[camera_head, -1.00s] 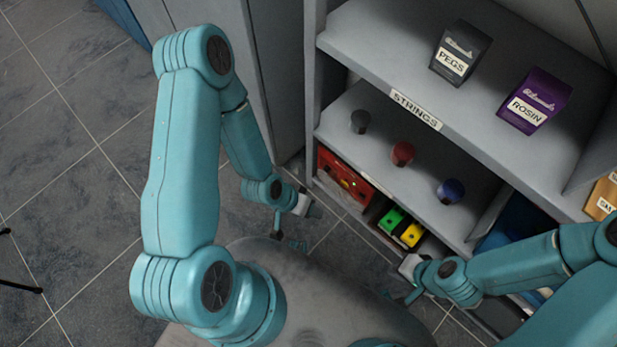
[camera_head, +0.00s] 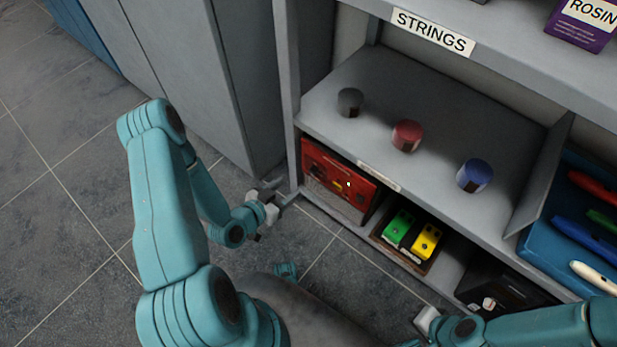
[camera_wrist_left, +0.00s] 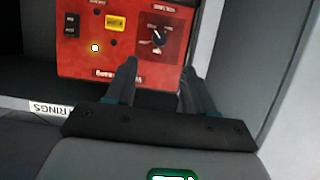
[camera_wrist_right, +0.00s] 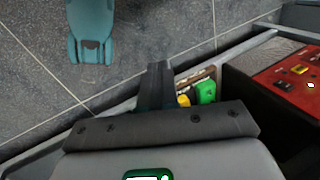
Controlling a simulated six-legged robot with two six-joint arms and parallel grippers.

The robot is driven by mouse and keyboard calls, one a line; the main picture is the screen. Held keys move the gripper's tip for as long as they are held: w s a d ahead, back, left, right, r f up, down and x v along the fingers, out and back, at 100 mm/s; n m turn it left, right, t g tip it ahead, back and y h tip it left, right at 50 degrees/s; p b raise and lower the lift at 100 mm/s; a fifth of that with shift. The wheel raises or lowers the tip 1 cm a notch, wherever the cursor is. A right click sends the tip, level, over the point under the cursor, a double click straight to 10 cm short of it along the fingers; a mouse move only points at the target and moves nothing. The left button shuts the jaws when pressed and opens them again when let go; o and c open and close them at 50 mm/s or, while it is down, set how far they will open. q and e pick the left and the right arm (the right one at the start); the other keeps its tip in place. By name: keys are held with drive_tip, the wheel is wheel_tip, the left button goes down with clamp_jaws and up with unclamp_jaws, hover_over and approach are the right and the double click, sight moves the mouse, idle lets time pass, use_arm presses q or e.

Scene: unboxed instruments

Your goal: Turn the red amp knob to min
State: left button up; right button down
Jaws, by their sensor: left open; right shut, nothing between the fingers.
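The red amp (camera_head: 338,178) stands on the lower shelf at its left end. In the left wrist view, its red panel (camera_wrist_left: 85,45) shows a dark round knob (camera_wrist_left: 158,37), a yellow label and a lit white lamp. The knob's setting is too small to read surely. My left gripper (camera_head: 276,190) is just left of the amp by the shelf post. Its open fingers (camera_wrist_left: 158,75) point at the panel, with the knob ahead between them, apart from it. My right gripper (camera_wrist_right: 158,72) is shut and empty; in the head view it is low at the right, fingertips largely hidden.
Green (camera_head: 398,227) and yellow (camera_head: 426,241) pedals sit in a tray right of the amp. A black box (camera_head: 500,285) lies further right. Grey, red and blue round items stand on the shelf above. The grey shelf post (camera_head: 287,95) is close to my left gripper.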

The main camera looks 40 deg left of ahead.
use_arm(q)
drive_tip(key=b+x, duration=0.3)
drive_tip(key=x, duration=0.8)
use_arm(e)
drive_tip(key=f, duration=0.1)
drive_tip(key=w+f, duration=0.1)
drive_tip(key=f, duration=0.1)
drive_tip(key=shift+w+d+f+t, duration=0.2)
drive_tip(key=shift+t, duration=0.1)
use_arm(q)
drive_tip(key=shift+f, duration=0.1)
clamp_jaws()
